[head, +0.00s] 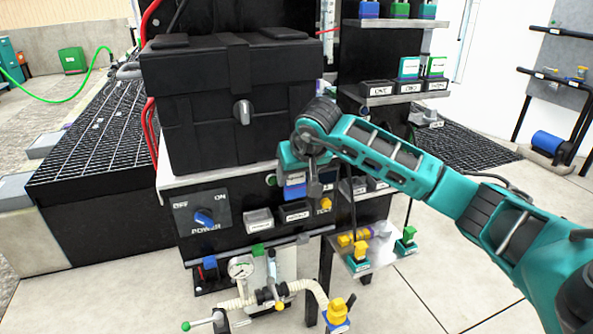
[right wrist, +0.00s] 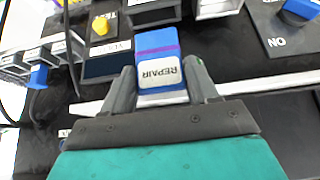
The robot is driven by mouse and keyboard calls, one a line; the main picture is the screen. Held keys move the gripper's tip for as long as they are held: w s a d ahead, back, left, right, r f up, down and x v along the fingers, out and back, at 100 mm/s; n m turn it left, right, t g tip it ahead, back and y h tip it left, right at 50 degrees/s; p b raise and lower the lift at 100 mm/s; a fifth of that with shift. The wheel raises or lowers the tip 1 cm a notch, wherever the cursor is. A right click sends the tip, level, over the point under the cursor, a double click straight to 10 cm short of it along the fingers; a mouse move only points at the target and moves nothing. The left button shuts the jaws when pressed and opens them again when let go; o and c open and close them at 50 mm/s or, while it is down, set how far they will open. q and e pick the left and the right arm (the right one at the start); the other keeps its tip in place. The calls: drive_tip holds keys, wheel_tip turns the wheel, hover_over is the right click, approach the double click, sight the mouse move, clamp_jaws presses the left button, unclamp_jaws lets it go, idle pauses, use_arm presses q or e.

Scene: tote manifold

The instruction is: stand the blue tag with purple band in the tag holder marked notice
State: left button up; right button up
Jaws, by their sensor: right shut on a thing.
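The blue tag with purple band (right wrist: 157,48) is between the two fingers of my right gripper (right wrist: 161,88), which is shut on it. Its white label reads REPAIR, upside down in the right wrist view. In the head view the blue tag (head: 294,191) hangs below my right gripper (head: 305,172), just above a dark holder with a white label (head: 296,214) on the black front. The holder also shows in the right wrist view (right wrist: 152,14), beyond the tag's far end; I cannot tell whether they touch. I cannot read NOTICE on any holder. My left gripper is not in view.
A pale holder (head: 258,221) and a blue power knob (head: 204,217) are left of the dark holder; a yellow button (head: 325,204) is right. A black case (head: 232,105) stands above. Shelves with labelled holders (head: 378,88) stand behind my right arm.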

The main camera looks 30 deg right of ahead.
sight(296, 192)
drive_tip(key=shift+f+b, duration=0.75)
drive_tip(key=shift+f, duration=0.55)
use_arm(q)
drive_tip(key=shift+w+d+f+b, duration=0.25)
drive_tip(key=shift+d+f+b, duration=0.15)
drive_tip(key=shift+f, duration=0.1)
use_arm(e)
drive_tip(key=shift+f, duration=1.1)
drive_tip(key=o, duration=1.1)
